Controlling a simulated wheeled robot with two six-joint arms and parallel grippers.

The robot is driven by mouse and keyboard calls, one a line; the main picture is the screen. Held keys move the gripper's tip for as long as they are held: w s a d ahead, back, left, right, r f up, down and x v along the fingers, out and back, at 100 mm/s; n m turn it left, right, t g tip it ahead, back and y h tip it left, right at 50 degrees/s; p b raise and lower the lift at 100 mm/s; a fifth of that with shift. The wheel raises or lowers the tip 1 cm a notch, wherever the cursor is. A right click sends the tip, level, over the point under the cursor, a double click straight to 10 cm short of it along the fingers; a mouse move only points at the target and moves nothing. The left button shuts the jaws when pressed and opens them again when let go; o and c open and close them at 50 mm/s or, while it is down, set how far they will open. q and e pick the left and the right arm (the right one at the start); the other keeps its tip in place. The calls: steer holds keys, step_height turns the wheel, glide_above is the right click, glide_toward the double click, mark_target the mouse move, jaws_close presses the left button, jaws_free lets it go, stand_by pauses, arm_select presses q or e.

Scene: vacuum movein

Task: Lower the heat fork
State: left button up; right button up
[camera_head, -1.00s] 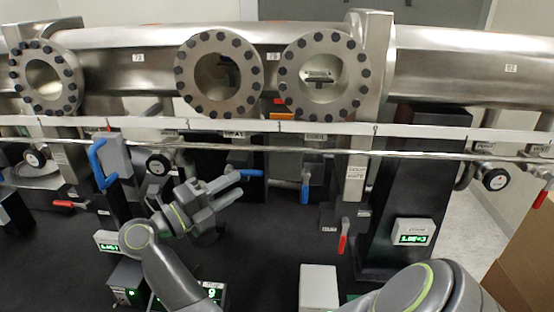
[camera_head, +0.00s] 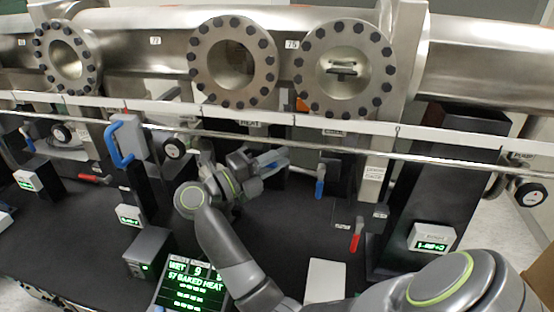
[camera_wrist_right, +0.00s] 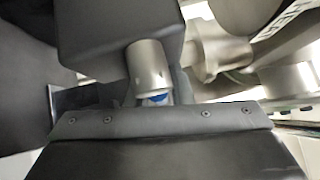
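A HEAT label (camera_head: 250,123) sits on the white rail. Below it, a blue handle (camera_head: 268,165), likely the heat fork's, is mostly hidden by my right gripper (camera_head: 275,160). The gripper's fingers point right along the handle; I cannot tell whether they touch it or how far apart they are. In the right wrist view a small blue part (camera_wrist_right: 156,98) shows below a metal cylinder (camera_wrist_right: 150,68) on a black box (camera_wrist_right: 115,30), close to the gripper's palm. My left gripper is not in view.
A blue lever (camera_head: 320,182) hangs to the right, with a red lever (camera_head: 356,238) lower down. A big blue handle (camera_head: 118,145) on a grey box is at left. The steel bar (camera_head: 440,158) crosses above. A screen (camera_head: 190,285) reads "57 BAKED HEAT".

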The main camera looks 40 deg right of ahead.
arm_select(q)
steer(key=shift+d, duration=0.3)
arm_select(e)
jaws_close()
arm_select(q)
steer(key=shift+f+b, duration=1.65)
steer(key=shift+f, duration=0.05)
arm_select(e)
steer(key=shift+w+f+m+y, duration=0.1)
steer(key=shift+f+m+y, duration=0.9)
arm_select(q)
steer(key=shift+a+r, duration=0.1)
arm_select(e)
steer(key=shift+o, duration=1.9)
jaws_free()
